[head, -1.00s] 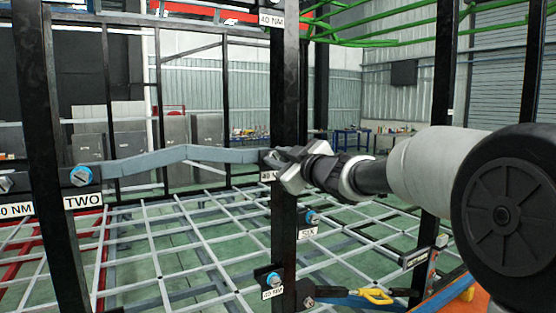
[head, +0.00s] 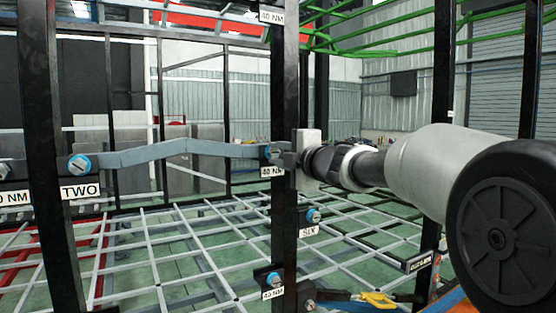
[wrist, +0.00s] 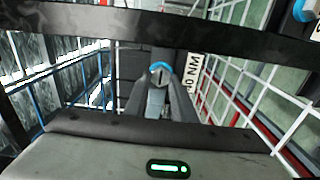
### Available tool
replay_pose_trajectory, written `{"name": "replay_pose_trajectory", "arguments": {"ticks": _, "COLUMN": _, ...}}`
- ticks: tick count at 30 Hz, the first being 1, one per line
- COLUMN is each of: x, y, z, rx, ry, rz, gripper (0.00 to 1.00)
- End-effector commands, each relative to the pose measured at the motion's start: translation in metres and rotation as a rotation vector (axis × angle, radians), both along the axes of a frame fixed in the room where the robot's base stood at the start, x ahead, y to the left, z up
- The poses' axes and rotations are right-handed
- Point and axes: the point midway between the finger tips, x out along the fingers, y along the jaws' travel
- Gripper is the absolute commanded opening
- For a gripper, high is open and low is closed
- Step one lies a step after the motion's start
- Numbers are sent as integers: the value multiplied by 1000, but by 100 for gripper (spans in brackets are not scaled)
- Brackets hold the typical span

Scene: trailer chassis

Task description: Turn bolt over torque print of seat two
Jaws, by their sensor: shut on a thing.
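A bolt with a blue ring (head: 272,153) sits on the dark middle post, just above a white 40 NM print (head: 272,171). In the wrist view this blue-ringed bolt (wrist: 160,70) shows between the fingertips, with the 40 NM print (wrist: 193,75) to its right. My gripper (head: 288,160) comes from the right and is at the post. It is shut on the bolt; the exact contact is partly hidden. Another blue-ringed bolt (head: 79,165) sits on the left post above a TWO label (head: 80,191). A grey bent bar (head: 180,148) runs between the two bolts.
The dark middle post (head: 285,90) stands close beside my gripper. Lower bolts sit near a SIX label (head: 309,231) and another torque print (head: 272,294). A white grid frame (head: 180,240) lies below. A dark beam (wrist: 150,27) crosses the wrist view's top.

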Motion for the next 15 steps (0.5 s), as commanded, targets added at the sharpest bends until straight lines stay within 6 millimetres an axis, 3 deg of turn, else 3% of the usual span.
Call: {"name": "replay_pose_trajectory", "arguments": {"ticks": 15, "x": 0, "y": 0, "z": -1, "rx": -404, "ry": -280, "rz": -1, "gripper": 1}}
